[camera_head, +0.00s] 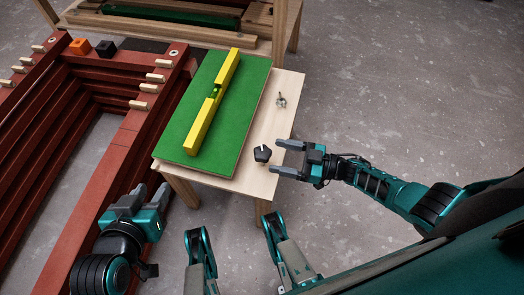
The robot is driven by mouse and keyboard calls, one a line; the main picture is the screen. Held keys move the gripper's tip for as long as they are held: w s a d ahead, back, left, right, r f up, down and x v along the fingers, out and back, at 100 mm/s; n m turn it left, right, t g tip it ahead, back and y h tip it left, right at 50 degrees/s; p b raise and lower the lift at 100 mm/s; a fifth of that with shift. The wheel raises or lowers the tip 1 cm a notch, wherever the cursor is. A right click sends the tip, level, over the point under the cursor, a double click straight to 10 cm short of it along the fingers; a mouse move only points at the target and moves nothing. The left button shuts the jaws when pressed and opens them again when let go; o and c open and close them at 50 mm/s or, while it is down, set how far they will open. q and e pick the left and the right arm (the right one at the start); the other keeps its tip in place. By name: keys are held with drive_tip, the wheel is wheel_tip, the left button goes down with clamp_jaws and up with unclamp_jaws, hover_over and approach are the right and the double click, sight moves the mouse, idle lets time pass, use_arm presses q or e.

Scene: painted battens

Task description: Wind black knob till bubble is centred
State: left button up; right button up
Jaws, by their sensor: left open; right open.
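A black knob (262,153) with a pale mark on top sits on the light wooden table, beside the green board (237,135). A yellow spirit level (202,126) lies lengthwise on the board. Its vial (216,92) shows green near the middle; the bubble is too small to make out. My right gripper (279,159) is open, its two fingertips just right of the knob and apart from it. My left gripper (146,192) is open and empty, low on the left, away from the table and near the red frame.
A small metal wing-nut-like part (281,100) stands on the table's right strip. Red-brown battens in a frame (100,185) fill the left, with an orange block (80,46) and a black block (106,48). A wooden bench (185,30) stands behind. The concrete floor at right is clear.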

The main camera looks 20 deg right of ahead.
sight(262, 151)
drive_tip(key=x, duration=0.4)
drive_tip(key=shift+w+a, duration=0.15)
drive_tip(key=shift+a, duration=0.05)
drive_tip(key=shift+w+a, duration=0.35)
drive_tip(key=shift+a, duration=0.15)
drive_tip(key=shift+c, duration=0.3)
